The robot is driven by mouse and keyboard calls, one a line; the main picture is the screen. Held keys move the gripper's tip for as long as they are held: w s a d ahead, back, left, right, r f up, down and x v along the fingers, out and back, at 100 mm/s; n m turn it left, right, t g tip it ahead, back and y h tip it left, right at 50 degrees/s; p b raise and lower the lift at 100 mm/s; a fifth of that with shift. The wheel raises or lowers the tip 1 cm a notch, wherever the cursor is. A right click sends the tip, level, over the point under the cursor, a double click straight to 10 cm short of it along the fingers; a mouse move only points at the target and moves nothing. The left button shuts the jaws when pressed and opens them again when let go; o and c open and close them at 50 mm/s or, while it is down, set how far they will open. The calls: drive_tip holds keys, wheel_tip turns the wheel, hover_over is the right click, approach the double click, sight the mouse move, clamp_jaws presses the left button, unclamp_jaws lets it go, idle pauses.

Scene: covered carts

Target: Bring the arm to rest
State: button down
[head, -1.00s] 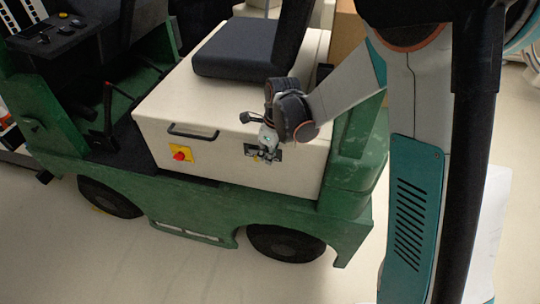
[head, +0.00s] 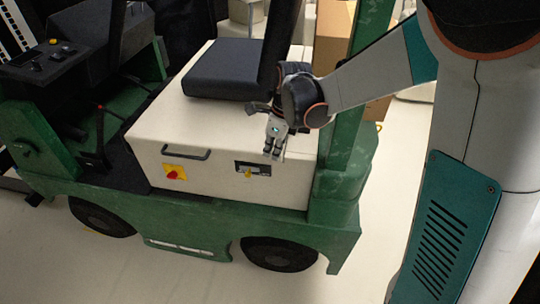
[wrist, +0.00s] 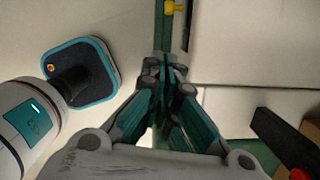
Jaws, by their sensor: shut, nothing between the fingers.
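My gripper (head: 273,152) hangs fingers down in the head view, in front of the cream battery box at its upper right. It also shows in the wrist view (wrist: 167,75), where its fingers are together with nothing between them. My arm reaches in from the right of the head view, bent at the wrist beside the seat. Whether the gripper touches the box cannot be told, but it looks apart from it.
The green cart (head: 200,217) carries the cream box (head: 215,130) with a black handle (head: 186,153), a red knob on a yellow plate (head: 174,172) and a small dark panel (head: 253,169). A dark seat (head: 228,70) sits on top. Bare floor (head: 120,262) lies in front.

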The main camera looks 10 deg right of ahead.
drive_tip(key=shift+r, duration=0.2)
idle(0.4)
drive_tip(key=s+d+r+n+t, duration=0.2)
drive_tip(key=s+r+n, duration=0.2)
drive_tip(key=s+n, duration=0.3)
drive_tip(key=s+d+r+n+t+h, duration=0.1)
drive_tip(key=s+r+n, duration=0.3)
drive_tip(key=n, duration=0.5)
drive_tip(key=s+d+r+n+t, duration=0.3)
drive_tip(key=s+r+n, duration=0.1)
drive_tip(key=s+n, duration=0.4)
drive_tip(key=shift+s+d+h, duration=0.3)
drive_tip(key=shift+s+h, duration=0.1)
drive_tip(key=shift+s, duration=0.45)
